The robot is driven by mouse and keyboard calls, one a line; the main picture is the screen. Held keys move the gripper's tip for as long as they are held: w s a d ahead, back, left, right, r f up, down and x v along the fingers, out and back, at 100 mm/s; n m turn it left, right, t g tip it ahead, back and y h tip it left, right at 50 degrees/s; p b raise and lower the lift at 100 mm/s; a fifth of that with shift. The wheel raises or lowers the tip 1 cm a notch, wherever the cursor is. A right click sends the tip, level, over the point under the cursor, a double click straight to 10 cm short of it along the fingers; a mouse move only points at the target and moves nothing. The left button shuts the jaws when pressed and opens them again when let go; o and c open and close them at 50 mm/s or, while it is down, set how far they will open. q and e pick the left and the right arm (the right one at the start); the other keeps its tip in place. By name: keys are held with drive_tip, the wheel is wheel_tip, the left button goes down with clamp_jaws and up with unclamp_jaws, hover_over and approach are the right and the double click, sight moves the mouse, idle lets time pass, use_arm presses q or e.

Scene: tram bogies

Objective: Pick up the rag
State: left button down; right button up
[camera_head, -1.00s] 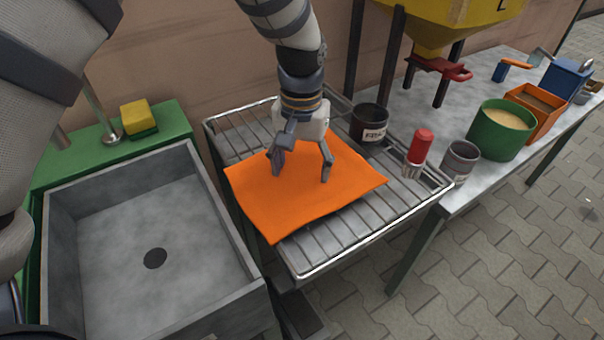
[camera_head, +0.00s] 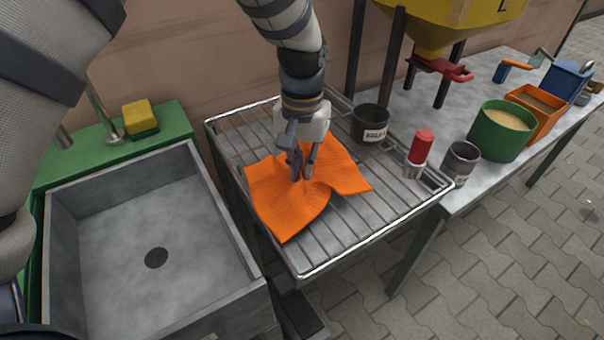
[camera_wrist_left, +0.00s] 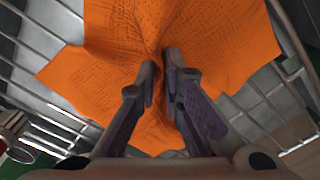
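The orange rag (camera_head: 285,208) lies on the wire drying rack (camera_head: 388,232), bunched into folds around my fingers. My left gripper (camera_head: 302,176) points down at the middle of the rag, its fingers nearly together with a pinched ridge of cloth between them. The rag (camera_wrist_left: 205,28) also shows in the left wrist view, with creases running to the fingertips of the left gripper (camera_wrist_left: 163,68). The spread edges of the rag still rest on the rack bars. My right gripper is not in view.
A dark labelled can (camera_head: 371,122) and a red-topped brush-like item (camera_head: 421,148) stand on the rack to the right. A grey sink (camera_head: 205,262) is at the left, with a yellow-green sponge (camera_head: 139,115) behind it. The metal table (camera_head: 455,196) holds a green pot (camera_head: 500,135).

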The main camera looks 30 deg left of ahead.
use_arm(q)
drive_tip(key=shift+s+f, duration=0.2)
drive_tip(key=shift+f, duration=0.1)
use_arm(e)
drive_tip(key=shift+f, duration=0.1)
use_arm(q)
wheel_tip(320, 180, up, 12)
drive_tip(key=p, duration=0.3)
drive_tip(key=shift+w+r, duration=0.15)
drive_tip(key=shift+w, duration=0.05)
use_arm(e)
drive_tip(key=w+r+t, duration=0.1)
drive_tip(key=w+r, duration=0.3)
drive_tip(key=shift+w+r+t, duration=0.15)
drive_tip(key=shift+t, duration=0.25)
use_arm(q)
wheel_tip(320, 180, up, 9)
drive_tip(key=shift+p, duration=0.4)
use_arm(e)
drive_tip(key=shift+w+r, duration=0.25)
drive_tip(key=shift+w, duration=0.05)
